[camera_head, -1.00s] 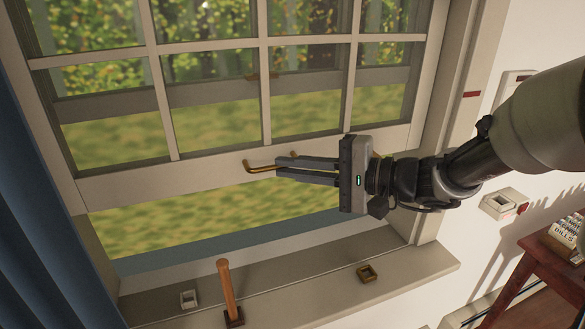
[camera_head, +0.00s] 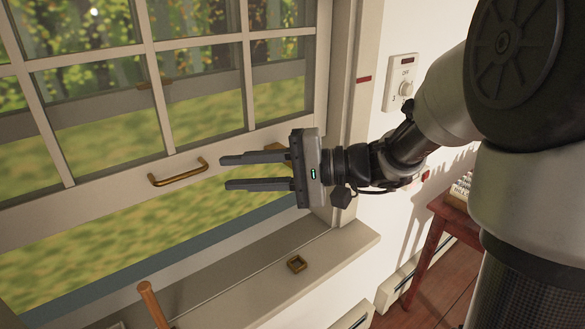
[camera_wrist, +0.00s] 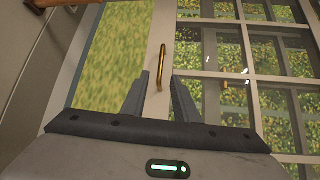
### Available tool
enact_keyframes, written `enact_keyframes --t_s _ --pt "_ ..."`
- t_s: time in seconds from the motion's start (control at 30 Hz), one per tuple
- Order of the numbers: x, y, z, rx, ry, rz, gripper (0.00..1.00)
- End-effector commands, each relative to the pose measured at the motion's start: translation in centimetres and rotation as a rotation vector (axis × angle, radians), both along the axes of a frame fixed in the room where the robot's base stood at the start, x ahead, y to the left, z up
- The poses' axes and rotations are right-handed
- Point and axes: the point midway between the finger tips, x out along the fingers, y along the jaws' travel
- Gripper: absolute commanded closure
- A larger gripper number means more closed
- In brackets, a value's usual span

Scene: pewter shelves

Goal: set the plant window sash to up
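The plant window sash is a pale multi-pane frame. Its bottom rail (camera_head: 110,187) is raised above the sill, with an open gap below. A brass handle (camera_head: 180,172) is on the rail; it also shows in the wrist view (camera_wrist: 161,68), ahead of and between the fingertips. A second brass handle (camera_head: 275,148) is partly hidden behind my gripper. My gripper (camera_head: 222,172) is open and empty, with its fingers pointing left. Its fingertips are just right of the first handle and appear apart from it.
A dial panel (camera_head: 402,83) is on the wall at right. A red-brown table (camera_head: 430,235) stands below it.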

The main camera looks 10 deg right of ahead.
Motion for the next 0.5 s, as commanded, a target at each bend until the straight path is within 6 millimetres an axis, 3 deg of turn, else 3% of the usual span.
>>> enact_keyframes --t_s 0.2,0.5 --pt "-1.1 -5.2 0.7 -0.001 0.0 -0.005 0.73" --pt "-2.1 -9.1 1.3 0.0 0.001 0.0 0.73"
